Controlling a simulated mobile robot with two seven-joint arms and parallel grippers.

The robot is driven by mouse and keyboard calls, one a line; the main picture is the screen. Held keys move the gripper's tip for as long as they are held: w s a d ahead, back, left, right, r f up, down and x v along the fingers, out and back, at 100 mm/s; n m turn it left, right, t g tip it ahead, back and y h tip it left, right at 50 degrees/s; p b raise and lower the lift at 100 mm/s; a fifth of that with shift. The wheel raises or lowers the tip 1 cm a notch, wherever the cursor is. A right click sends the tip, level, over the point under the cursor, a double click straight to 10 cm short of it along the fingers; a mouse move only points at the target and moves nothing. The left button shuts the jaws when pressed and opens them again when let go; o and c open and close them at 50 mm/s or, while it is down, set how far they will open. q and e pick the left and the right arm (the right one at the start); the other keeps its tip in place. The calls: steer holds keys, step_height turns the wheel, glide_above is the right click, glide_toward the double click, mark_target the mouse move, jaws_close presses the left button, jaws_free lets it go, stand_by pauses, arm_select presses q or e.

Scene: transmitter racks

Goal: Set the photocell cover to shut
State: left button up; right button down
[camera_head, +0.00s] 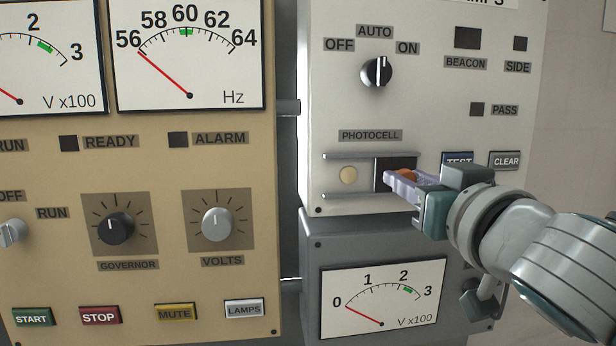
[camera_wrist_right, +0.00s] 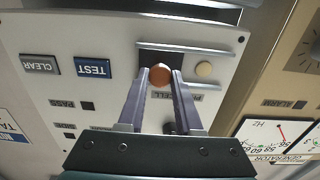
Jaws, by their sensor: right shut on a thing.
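The photocell cover (camera_head: 381,166) is a dark square plate between two thin horizontal rails under the PHOTOCELL label. It sits at the right part of the rails. A pale round photocell (camera_head: 348,175) shows uncovered to its left. The cover has a round orange-brown knob (camera_wrist_right: 160,73). My right gripper (camera_head: 398,177) is shut on this knob, with its pale purple fingers on either side. The wrist view also shows the fingers (camera_wrist_right: 160,84) around the knob and the dark cover (camera_wrist_right: 149,61) behind, with the photocell (camera_wrist_right: 204,68) to the right. My left gripper is not in view.
The TEST button (camera_head: 458,159) and CLEAR button (camera_head: 506,160) lie just above my right wrist. A rotary switch (camera_head: 376,72) stands out above the rails. The lower grey panel with a meter (camera_head: 383,295) is below. The tan generator panel (camera_head: 160,285) is left.

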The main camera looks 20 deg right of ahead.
mark_target(345, 174)
stand_by(0.7)
steer(key=shift+a, duration=0.1)
steer(key=a, duration=0.2)
steer(key=w+a+b, duration=0.1)
steer(key=a, duration=0.1)
steer(key=a+b, duration=0.1)
steer(key=a, duration=0.1)
steer(key=shift+w+f, duration=0.15)
steer(key=shift+w, duration=0.1)
steer(key=shift+a, duration=0.3)
steer(key=c, duration=0.6)
jaws_free()
steer(key=shift+w, duration=0.1)
